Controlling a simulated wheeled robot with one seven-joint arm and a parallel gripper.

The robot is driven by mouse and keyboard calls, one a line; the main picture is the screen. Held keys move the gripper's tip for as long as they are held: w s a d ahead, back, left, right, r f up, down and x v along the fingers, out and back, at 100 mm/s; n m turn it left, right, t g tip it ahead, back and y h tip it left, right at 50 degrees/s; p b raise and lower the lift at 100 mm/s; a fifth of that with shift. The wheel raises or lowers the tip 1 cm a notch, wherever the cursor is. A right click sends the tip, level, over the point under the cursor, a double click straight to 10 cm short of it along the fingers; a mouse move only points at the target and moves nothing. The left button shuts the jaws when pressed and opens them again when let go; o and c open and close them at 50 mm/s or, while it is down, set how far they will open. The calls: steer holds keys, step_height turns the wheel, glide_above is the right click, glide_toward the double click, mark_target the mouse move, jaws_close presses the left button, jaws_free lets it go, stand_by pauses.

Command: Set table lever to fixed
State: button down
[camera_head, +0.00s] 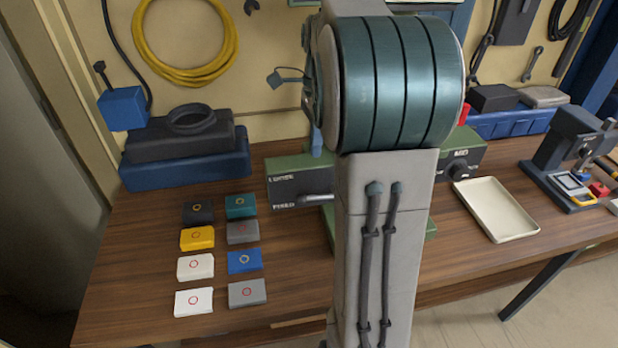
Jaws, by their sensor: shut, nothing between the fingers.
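The table lever (316,199) is a short grey handle on the front of a green machine housing (290,165). It points left, at about the height of the lower white label, which reads "FIXED" (284,205). A second label (283,180), too small to read surely, sits above it. The lever's right end is hidden behind my arm. My arm's teal joint and grey link fill the middle of the view and cover much of the machine. My gripper does not show; whether it touches the lever cannot be seen.
Several small coloured boxes (197,238) lie in two columns at the left of the wooden table (140,290). A dark knob (459,171) is on the machine's right part.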

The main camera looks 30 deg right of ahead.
steer(key=x, duration=1)
steer(key=shift+p, duration=0.45)
